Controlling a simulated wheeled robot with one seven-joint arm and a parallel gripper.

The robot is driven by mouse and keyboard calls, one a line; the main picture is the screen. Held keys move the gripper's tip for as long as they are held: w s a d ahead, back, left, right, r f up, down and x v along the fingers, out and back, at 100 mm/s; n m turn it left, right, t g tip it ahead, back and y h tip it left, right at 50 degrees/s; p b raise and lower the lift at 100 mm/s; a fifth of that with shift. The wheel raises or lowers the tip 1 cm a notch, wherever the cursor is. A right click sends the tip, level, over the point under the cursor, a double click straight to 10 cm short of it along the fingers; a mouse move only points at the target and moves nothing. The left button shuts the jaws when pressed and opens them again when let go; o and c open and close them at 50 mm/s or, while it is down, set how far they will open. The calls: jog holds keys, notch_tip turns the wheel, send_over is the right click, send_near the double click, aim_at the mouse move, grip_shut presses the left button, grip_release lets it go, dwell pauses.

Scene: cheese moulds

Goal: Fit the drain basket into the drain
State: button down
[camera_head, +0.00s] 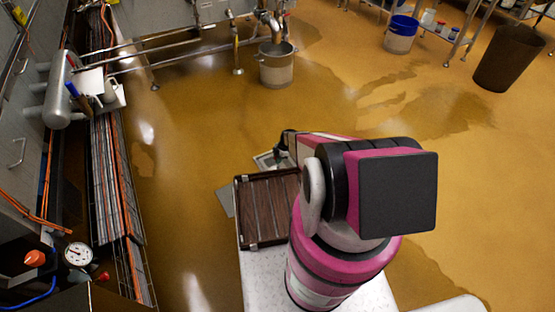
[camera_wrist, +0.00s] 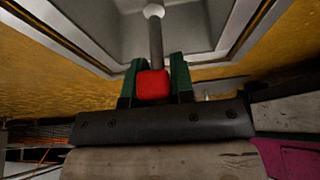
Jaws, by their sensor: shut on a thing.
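My gripper (camera_wrist: 154,84) has two green fingers shut on a red grip block. A grey rod (camera_wrist: 155,42) runs from the block to a pale round end; I take this to be the drain basket's handle. Pale grey sloping walls (camera_wrist: 198,14) lie beyond, inside a square metal rim; I cannot tell basket from drain there. In the head view the drain (camera_head: 264,160) is a pale square in the floor beside my gripper (camera_head: 283,148), partly hidden by my arm. The basket cannot be made out in that view.
A brown slatted tray (camera_head: 268,208) lies near the drain, with a grey flat plate (camera_head: 225,199) at its left. A bucket (camera_head: 276,66) stands under pipes at the back. Pipes and cable runs (camera_head: 110,165) line the left. The wet floor (camera_head: 190,140) is open between.

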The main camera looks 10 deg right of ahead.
jog(key=shift+f, duration=0.4)
jog(key=c, duration=0.9)
grip_release()
jog(key=shift+f, duration=0.1)
